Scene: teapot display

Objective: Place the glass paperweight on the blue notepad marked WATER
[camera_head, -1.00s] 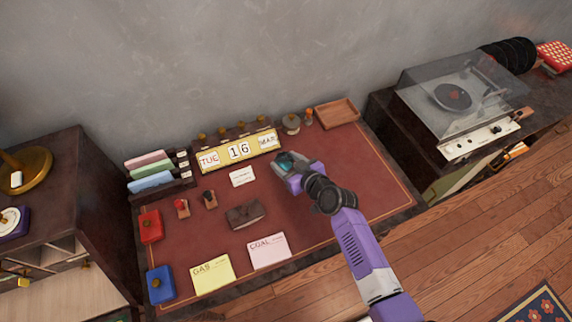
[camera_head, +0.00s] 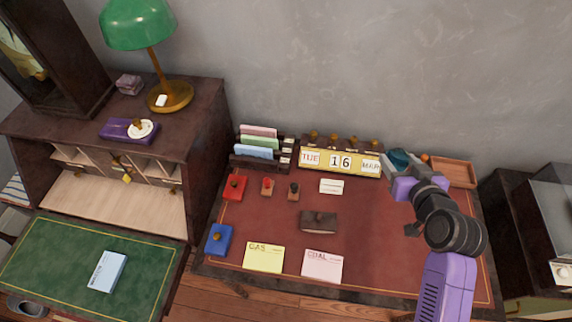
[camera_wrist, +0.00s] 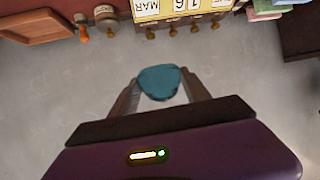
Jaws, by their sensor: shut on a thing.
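My gripper (camera_head: 402,170) is shut on a teal glass paperweight (camera_head: 398,158). It holds the paperweight raised over the far right part of the red desk, near the calendar. In the wrist view the paperweight (camera_wrist: 159,82) sits between the two fingertips (camera_wrist: 160,88). The blue notepad (camera_head: 107,271) lies on the green desk at the lower left of the head view, far from my gripper. Its marking is too small to read surely. A yellow pad marked GAS (camera_head: 263,257) and a pink pad marked COAL (camera_head: 322,265) lie at the red desk's front.
The red desk (camera_head: 265,215) also bears a calendar (camera_head: 341,161), stamps, ink pads and a brown pouch (camera_head: 319,221). A wooden tray (camera_head: 456,171) stands at its back right. A green lamp (camera_head: 138,24) stands on the cabinet behind the green desk (camera_head: 45,262). Most of the green top is clear.

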